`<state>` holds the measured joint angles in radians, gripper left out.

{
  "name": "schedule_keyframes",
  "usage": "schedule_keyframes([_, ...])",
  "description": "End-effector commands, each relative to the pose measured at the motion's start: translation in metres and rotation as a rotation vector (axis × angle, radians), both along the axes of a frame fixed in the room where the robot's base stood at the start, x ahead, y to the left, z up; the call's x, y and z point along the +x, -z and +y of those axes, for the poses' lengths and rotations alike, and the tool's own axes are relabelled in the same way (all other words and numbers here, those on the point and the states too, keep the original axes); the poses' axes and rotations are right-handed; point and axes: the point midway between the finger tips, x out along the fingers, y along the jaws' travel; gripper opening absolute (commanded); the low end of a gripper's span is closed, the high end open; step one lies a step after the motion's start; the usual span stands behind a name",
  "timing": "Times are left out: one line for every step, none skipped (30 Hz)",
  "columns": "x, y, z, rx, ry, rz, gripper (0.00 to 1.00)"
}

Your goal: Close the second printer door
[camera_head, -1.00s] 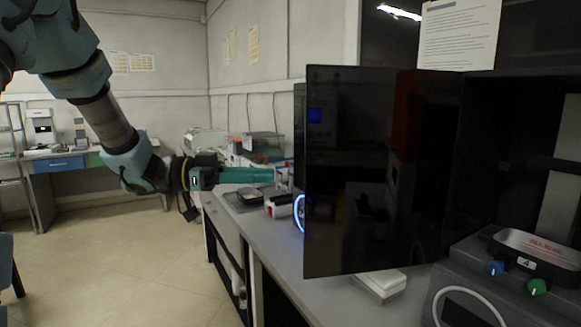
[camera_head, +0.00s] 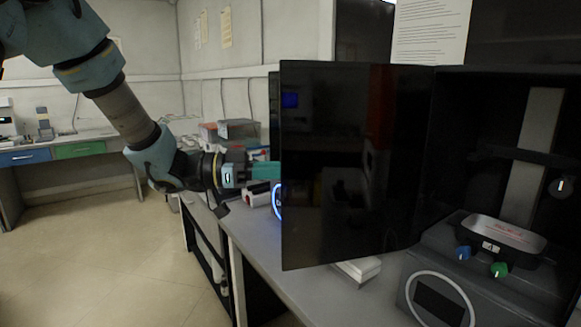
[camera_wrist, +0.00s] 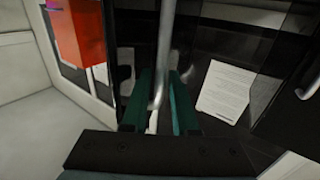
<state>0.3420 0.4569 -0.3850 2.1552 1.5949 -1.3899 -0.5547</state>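The open printer door (camera_head: 350,165) is a large, dark, glossy panel that stands out from the printer (camera_head: 535,245) at the right of the head view. My gripper (camera_head: 266,172) is at the door's left edge, and the door hides its fingertips there. In the wrist view my two teal fingers (camera_wrist: 163,102) stand apart. A silver bar handle (camera_wrist: 165,50) runs down between them against dark, glossy panels. I cannot tell whether either finger touches it.
A second handle (camera_wrist: 309,82) shows at the wrist view's right edge. A white box (camera_head: 358,269) lies on the bench below the door. The bench (camera_head: 262,248) runs along beneath my gripper. The floor (camera_head: 90,255) at the left is clear.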

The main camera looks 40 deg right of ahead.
Motion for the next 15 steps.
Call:
schedule_keyframes([-0.0004,0.0002,-0.0004,0.0,0.0,0.0,0.27])
schedule_keyframes([-0.0002,0.0002,-0.0003,0.0,0.0,0.0,0.27])
schedule_keyframes([-0.0002,0.0003,-0.0003,0.0,0.0,0.0,0.27])
schedule_keyframes([-0.0002,0.0003,-0.0002,0.0,0.0,0.0,0.27])
schedule_keyframes([-0.0002,0.0003,-0.0002,0.0,0.0,0.0,0.27])
schedule_keyframes([-0.0001,0.0003,-0.0002,0.0,0.0,0.0,0.27])
schedule_keyframes([0.0,0.0003,-0.0002,0.0,0.0,0.0,0.24])
schedule_keyframes([-0.0001,0.0003,-0.0002,0.0,0.0,0.0,0.2])
schedule_keyframes([0.0,0.0003,-0.0001,0.0,0.0,0.0,0.16])
schedule_keyframes([0.0,0.0003,-0.0001,0.0,0.0,0.0,0.13])
schedule_keyframes([0.0,0.0003,-0.0001,0.0,0.0,0.0,0.09])
schedule_keyframes([0.0001,0.0003,-0.0001,0.0,0.0,0.0,0.05])
schedule_keyframes([0.0001,0.0002,-0.0001,0.0,0.0,0.0,0.01])
schedule_keyframes([0.0001,0.0002,-0.0001,0.0,0.0,0.0,0.0])
schedule_keyframes([0.0002,0.0002,-0.0001,0.0,0.0,0.0,0.0])
